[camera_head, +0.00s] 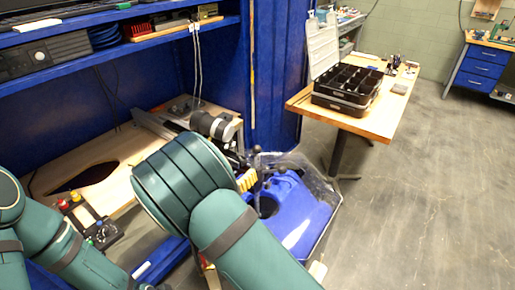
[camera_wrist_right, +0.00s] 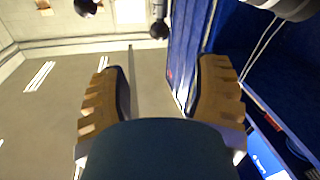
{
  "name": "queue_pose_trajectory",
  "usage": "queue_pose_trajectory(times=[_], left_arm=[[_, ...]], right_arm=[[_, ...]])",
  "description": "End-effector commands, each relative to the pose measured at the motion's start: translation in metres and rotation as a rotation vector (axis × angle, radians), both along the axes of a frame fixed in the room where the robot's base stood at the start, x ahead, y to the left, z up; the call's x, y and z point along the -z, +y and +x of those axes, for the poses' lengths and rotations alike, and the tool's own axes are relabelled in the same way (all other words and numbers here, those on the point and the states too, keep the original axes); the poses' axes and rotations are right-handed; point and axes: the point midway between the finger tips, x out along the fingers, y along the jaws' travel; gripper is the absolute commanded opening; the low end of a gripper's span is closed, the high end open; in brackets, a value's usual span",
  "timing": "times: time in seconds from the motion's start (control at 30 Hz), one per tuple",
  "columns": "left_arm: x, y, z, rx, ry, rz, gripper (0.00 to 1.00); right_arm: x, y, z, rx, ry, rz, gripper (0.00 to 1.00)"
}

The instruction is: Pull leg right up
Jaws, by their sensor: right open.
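Two dark ball-ended rods stand by a blue tank (camera_head: 300,215) in the head view, one ball (camera_head: 257,150) at the back and one (camera_head: 283,169) nearer the tank. I cannot tell which part is the right leg. My right gripper (camera_head: 246,179) is mostly hidden behind my own green arm; only a yellow ribbed finger shows, beside the rods. In the right wrist view my right gripper (camera_wrist_right: 163,75) is open, with nothing between its fingers. A dark ball (camera_wrist_right: 159,30) appears beyond the gap, and another (camera_wrist_right: 86,7) at the top edge. My left gripper is out of view.
A grey and black cylinder (camera_head: 215,126) lies behind my right arm on a wooden bench (camera_head: 122,145). A blue shelf (camera_head: 60,67) overhangs the bench. A wooden table (camera_head: 378,124) with a black compartment case (camera_head: 347,88) stands at the back right. The floor at right is clear.

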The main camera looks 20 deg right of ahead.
Motion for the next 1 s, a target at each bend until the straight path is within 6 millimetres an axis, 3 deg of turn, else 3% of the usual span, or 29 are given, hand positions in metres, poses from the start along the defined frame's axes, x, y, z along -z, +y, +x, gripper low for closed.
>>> queue_pose_trajectory(times=[0.53,0.73,1.0], left_arm=[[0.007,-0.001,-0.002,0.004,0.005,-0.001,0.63],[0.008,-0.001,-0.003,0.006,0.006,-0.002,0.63],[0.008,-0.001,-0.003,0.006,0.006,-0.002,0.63]], right_arm=[[0.001,-0.066,0.075,0.001,0.001,0.0,0.63],[0.001,-0.077,0.088,0.0,0.001,0.0,0.63],[0.0,-0.079,0.091,-0.001,0.002,-0.001,0.63]])
